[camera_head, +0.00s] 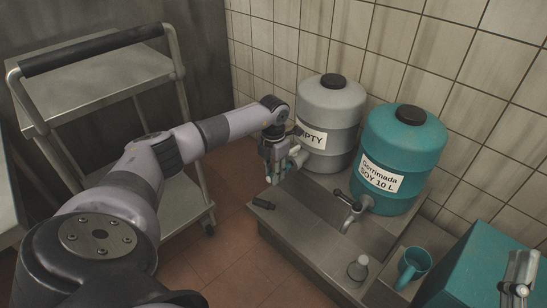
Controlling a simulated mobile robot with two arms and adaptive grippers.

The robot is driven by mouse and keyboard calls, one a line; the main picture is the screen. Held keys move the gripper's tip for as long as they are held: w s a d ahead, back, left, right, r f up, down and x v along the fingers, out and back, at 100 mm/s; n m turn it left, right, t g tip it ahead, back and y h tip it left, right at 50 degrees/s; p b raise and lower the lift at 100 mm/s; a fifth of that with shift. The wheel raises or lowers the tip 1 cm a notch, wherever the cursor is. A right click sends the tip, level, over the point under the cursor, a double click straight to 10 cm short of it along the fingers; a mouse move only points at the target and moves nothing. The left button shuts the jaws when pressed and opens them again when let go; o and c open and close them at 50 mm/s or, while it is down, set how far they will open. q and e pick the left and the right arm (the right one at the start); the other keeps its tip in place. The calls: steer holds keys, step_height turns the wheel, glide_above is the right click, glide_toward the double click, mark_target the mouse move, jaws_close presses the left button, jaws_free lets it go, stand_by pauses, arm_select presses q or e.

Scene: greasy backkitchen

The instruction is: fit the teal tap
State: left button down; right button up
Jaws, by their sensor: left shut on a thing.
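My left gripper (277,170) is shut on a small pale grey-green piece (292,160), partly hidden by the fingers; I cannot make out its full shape. The gripper hangs in front of the grey keg (332,108), whose label reads "PTY" where visible. A metal tap (351,212) with a dark lever sits low at the front of the teal keg.
A trolley (95,85) is at left.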

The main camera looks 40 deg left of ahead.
steer(key=shift+w+f+g, duration=0.45)
steer(key=shift+f+g, duration=0.15)
steer(key=shift+f, duration=0.1)
arm_select(q)
steer(key=shift+w, duration=0.15)
arm_select(e)
steer(key=shift+s, duration=0.1)
arm_select(q)
steer(key=shift+w, duration=0.2)
steer(key=shift+w+d+b, duration=0.1)
steer(key=shift+w+b, duration=0.3)
steer(key=shift+w, duration=0.3)
steer(key=shift+w+b, duration=0.3)
steer(key=shift+w, duration=0.2)
arm_select(e)
steer(key=s+r+t+y, duration=0.1)
steer(key=s+r+t, duration=0.3)
steer(key=r, duration=0.1)
steer(key=shift+s+d+r+t, duration=0.15)
steer(key=shift+s+r+t, duration=0.05)
steer(key=shift+r+t, duration=0.15)
stand_by(0.3)
